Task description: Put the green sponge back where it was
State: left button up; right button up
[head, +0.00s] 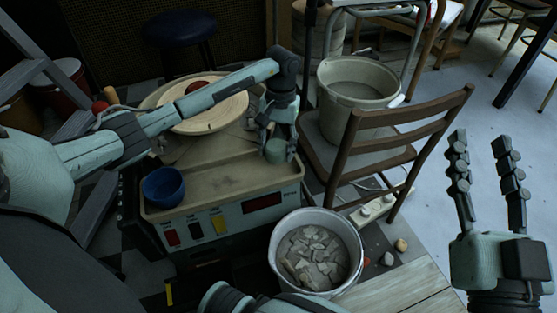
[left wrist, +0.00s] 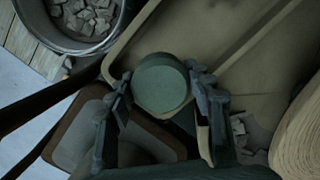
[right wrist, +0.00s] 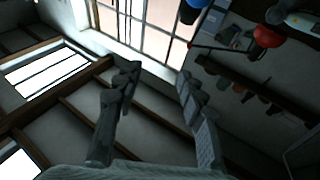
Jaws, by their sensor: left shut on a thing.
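The green sponge (head: 276,150) is a round, dull green block at the right end of the pottery wheel's tan tray (head: 222,180). My left gripper (head: 277,138) comes down over it, with fingers on either side. In the left wrist view the sponge (left wrist: 161,84) sits between the fingertips of my left gripper (left wrist: 163,100), near the tray's edge. I cannot tell whether its underside touches the tray. My right gripper (head: 481,145) is open and empty, raised at the right of the head view. Its parted fingers also show in the right wrist view (right wrist: 155,90).
A blue bowl (head: 164,187) stands on the tray's left corner. A bucket of plaster shards (head: 280,262) stands before the wheel. A wooden chair (head: 400,130) and a large bucket (head: 357,85) are close on the right. The wheel disc (head: 228,113) lies behind.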

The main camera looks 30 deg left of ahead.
aim_at(279, 168)
pick_arm(q)
jog(key=shift+w+d+f, duration=0.25)
jog(key=shift+f, duration=0.15)
notch_tip(279, 168, down, 4)
jog(key=shift+r, duration=0.25)
pick_arm(e)
jog(key=shift+s+r+t, duration=0.3)
jog(key=shift+r+t, duration=0.2)
jog(key=shift+r, duration=0.45)
pick_arm(q)
jog(key=shift+f+b, duration=0.1)
jog(key=shift+b, duration=0.25)
jog(key=shift+f, duration=0.1)
jog(key=o, duration=0.8)
jog(key=shift+c, duration=0.2)
pick_arm(e)
jog(key=shift+s+r, duration=0.1)
jog(key=shift+r, duration=0.2)
